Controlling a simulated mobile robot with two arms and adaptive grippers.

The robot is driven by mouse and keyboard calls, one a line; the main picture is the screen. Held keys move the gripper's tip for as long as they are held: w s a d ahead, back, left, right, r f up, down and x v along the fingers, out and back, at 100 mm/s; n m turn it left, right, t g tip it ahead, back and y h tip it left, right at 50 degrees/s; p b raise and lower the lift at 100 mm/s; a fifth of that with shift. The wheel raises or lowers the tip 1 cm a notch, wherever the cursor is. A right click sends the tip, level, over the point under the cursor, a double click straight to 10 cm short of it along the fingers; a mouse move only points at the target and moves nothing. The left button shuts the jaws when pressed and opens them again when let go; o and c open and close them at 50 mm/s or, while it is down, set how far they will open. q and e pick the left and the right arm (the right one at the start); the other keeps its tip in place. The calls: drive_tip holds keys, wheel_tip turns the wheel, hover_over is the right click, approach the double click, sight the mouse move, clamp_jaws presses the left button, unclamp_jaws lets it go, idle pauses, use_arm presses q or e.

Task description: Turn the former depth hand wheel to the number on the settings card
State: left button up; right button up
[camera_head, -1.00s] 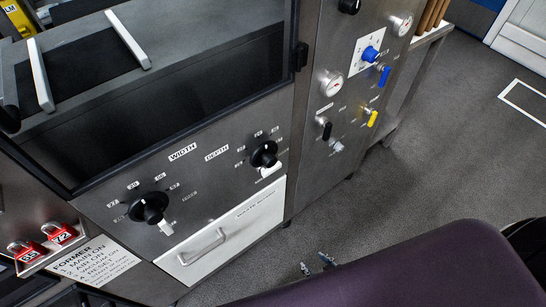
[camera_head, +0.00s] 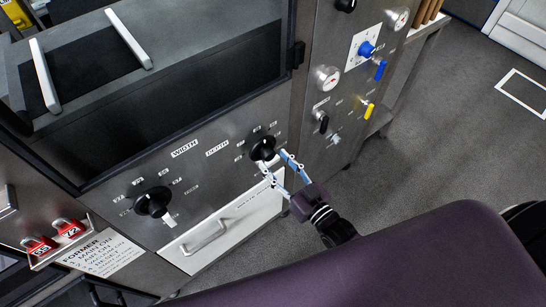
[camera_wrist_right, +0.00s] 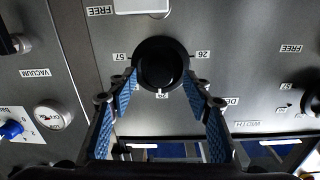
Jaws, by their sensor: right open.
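The depth hand wheel (camera_head: 262,149) is a round black knob on the grey former panel, near the DEPTH label (camera_head: 217,148). It also shows in the right wrist view (camera_wrist_right: 163,62), with numbers such as 57 and 26 around it. My right gripper (camera_head: 274,159) is open in front of this knob. In the right wrist view its blue-padded fingers (camera_wrist_right: 163,84) stand on either side of the knob's lower part; I cannot tell whether they touch it. My left gripper is not in view.
A similar black knob (camera_head: 152,202) sits on the panel's left. Below are a white drawer front with a handle (camera_head: 203,238), a FORMER instruction card (camera_head: 100,252) and red padlocks (camera_head: 68,228). Gauges, a blue knob (camera_head: 366,49) and a yellow lever (camera_head: 370,111) are right.

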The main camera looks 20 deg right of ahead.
drive_tip(key=shift+x, duration=0.95)
drive_tip(key=shift+c, duration=0.5)
drive_tip(key=c, duration=1)
drive_tip(key=shift+c, duration=0.2)
drive_tip(key=shift+m, duration=0.5)
drive_tip(key=m, duration=0.3)
drive_tip(key=shift+m, duration=0.3)
drive_tip(key=m, duration=0.4)
